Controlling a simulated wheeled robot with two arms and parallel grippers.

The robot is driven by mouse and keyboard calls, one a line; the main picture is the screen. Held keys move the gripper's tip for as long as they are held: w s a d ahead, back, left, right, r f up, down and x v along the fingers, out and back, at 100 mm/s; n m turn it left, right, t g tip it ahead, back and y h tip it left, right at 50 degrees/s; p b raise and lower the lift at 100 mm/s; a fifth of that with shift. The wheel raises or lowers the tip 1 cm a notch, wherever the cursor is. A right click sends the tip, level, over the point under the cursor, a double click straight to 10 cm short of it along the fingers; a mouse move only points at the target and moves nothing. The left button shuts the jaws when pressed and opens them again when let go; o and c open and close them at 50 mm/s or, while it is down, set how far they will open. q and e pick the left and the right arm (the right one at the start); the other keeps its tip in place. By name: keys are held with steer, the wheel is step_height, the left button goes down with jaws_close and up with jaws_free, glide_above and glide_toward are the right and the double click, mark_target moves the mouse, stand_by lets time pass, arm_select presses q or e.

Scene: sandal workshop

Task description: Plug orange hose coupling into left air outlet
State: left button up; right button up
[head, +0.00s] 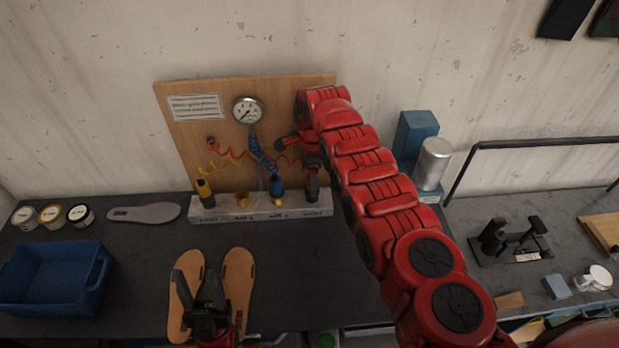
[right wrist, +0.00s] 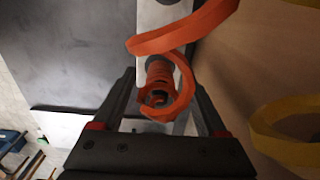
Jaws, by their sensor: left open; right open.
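An orange coiled hose (head: 228,153) runs across the wooden board in the head view. In the right wrist view its coil (right wrist: 180,40) ends in an orange coupling (right wrist: 158,80) between the fingers of my open right gripper (right wrist: 162,84). Clear finger contact does not show. My left gripper (head: 208,295) is open above the sandals.
A pressure gauge (head: 248,111) is on the board. Two sandal soles (head: 237,280) and a blue crate (head: 52,280) are on the dark bench.

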steer(key=shift+c, duration=0.7)
steer(key=c, duration=1)
steer(key=shift+r+p, duration=1.1)
steer(key=shift+r, duration=0.2)
jaws_close()
steer(key=shift+r+p, duration=0.65)
steer(key=shift+r, duration=0.9)
step_height(320, 180, up, 8)
steer(key=shift+f, duration=0.25)
